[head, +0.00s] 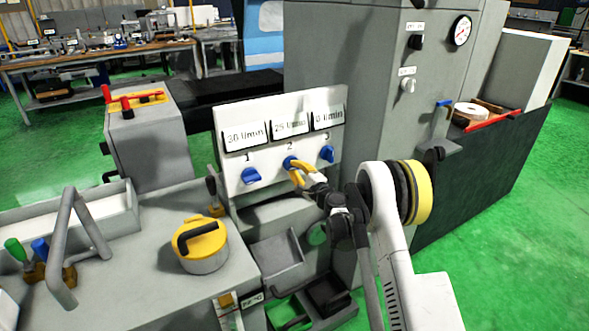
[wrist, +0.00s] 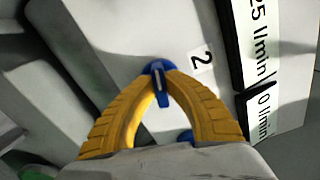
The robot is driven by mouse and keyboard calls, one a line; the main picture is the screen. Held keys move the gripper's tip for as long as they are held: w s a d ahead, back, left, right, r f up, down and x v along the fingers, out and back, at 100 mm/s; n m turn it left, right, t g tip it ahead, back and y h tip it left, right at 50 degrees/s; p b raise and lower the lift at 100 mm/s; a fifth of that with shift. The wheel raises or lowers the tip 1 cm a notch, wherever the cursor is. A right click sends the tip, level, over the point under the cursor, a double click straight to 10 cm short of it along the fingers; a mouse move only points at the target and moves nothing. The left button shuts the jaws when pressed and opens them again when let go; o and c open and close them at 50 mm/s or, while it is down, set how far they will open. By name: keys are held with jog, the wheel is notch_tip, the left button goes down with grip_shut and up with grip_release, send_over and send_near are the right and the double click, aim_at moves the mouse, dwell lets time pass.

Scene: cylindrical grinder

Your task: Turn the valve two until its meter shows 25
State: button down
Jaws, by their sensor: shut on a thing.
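A white panel (head: 262,187) carries three blue valves numbered 1, 2 and 3, each with a meter above it. The meter over valve two (head: 290,124) reads 25 l/min; it also shows partly in the wrist view (wrist: 259,35). My gripper (head: 294,166) has its yellow fingers closed on the blue knob of valve two (wrist: 159,84), with a fingertip on each side of it. The knob is partly hidden by the fingers in the head view. The meter over valve one (head: 245,135) reads about 30 l/min, and that over valve three (head: 327,117) reads 0 l/min.
Blue valve one (head: 251,176) and blue valve three (head: 327,153) stand close on either side of my gripper. A yellow-topped round part (head: 202,246) with a black handle is on the grey machine at left. A grey cabinet (head: 340,55) rises behind the panel.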

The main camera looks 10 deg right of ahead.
dwell(0.4)
jog(key=c, duration=1.4)
grip_release()
jog(key=v, duration=1.2)
